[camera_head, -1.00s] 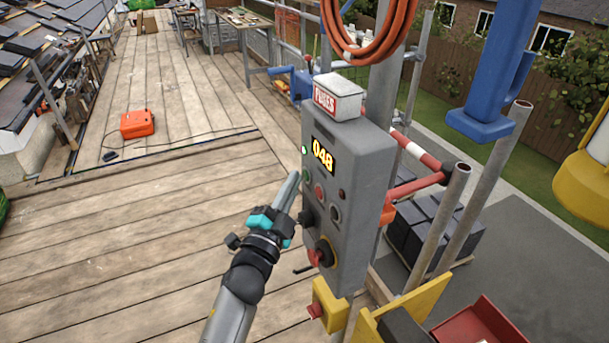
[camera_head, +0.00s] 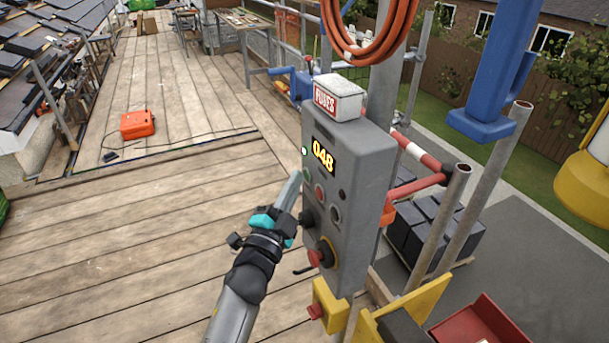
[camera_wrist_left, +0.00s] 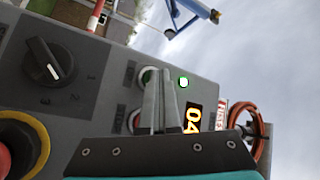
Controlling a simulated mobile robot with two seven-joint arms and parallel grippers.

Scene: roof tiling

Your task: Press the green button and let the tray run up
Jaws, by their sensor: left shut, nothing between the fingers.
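The grey control box (camera_head: 348,215) stands on a post, with an orange "048" display (camera_head: 323,157) and a lit small green lamp (camera_head: 304,151). The green button shows in the wrist view (camera_wrist_left: 147,76), partly hidden behind my fingers. A red button (camera_head: 319,192) sits beside it. My left gripper (camera_head: 296,174) is shut and empty, its tips at the green button; I cannot tell whether they touch. Its fingers also show in the wrist view (camera_wrist_left: 160,78). A red tray (camera_head: 480,322) is partly in view at bottom right. My right gripper is not in view.
A black rotary knob (camera_wrist_left: 48,62) and a red-and-yellow stop button (camera_wrist_left: 15,150) are on the same panel. A fuse box (camera_head: 338,98) sits on top. Scaffold poles (camera_head: 440,228) stand to the right. The plank deck (camera_head: 130,230) at left is mostly clear.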

